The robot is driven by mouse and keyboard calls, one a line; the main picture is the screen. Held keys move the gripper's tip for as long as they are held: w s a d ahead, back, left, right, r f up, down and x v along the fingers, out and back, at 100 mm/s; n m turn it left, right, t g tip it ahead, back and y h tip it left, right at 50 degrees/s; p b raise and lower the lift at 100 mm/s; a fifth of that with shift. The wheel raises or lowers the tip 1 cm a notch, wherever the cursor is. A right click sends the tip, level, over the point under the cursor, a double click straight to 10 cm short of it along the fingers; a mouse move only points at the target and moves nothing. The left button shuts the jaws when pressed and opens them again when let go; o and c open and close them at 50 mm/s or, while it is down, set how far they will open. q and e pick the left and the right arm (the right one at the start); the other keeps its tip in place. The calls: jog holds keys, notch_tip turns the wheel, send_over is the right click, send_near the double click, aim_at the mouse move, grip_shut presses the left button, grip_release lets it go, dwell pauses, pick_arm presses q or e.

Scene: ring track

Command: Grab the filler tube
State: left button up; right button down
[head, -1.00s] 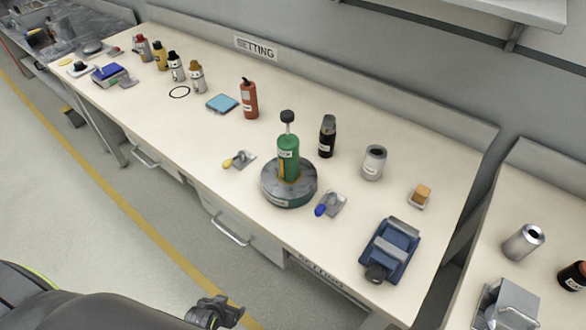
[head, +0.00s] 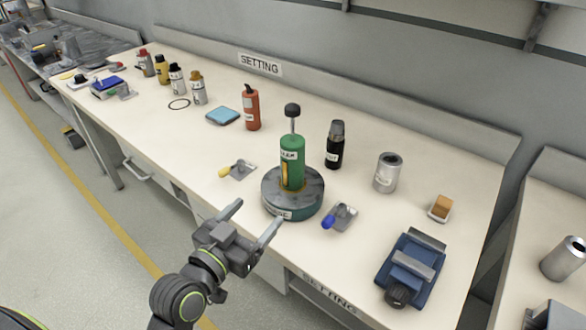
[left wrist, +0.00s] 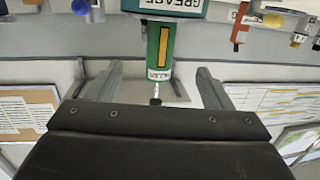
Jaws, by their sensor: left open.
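A green tube (head: 291,162) with a yellow strip, a white label and a dark-knobbed plunger rod on top stands upright on a round grey-green base (head: 276,203); I take it as the filler tube. My left gripper (head: 254,217) is open and empty at the table's front edge, just front-left of the base, its fingers pointing toward it. In the left wrist view, which is upside down, the green tube (left wrist: 160,48) appears between the open fingers (left wrist: 158,82) but beyond them. The base (left wrist: 180,8) there carries a label reading GREASE. My right gripper is not in view.
A blue-handled tool (head: 341,217) lies right of the base and a yellow-handled one (head: 239,170) left of it. A black bottle (head: 334,148), a red bottle (head: 250,108) and a grey cylinder (head: 387,173) stand behind. A blue clamp-like device (head: 408,268) is at right.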

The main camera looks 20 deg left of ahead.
aim_at(287, 171)
pick_arm(q)
jog(key=shift+t, duration=0.3)
jog(key=w, duration=0.3)
jog(key=w+d+r+p, duration=0.1)
jog(key=w, duration=0.3)
jog(key=w+d+p, duration=0.1)
jog(key=w, duration=0.3)
jog(key=shift+w+d+r, duration=0.1)
jog(key=shift+w+r, duration=0.15)
jog(key=w, duration=0.3)
jog(key=w+p, duration=0.1)
jog(key=w, duration=0.1)
jog(key=shift+d+r, duration=0.2)
jog(key=shift+d, duration=0.15)
jog(key=shift+w+d, duration=0.15)
jog(key=shift+w, duration=0.35)
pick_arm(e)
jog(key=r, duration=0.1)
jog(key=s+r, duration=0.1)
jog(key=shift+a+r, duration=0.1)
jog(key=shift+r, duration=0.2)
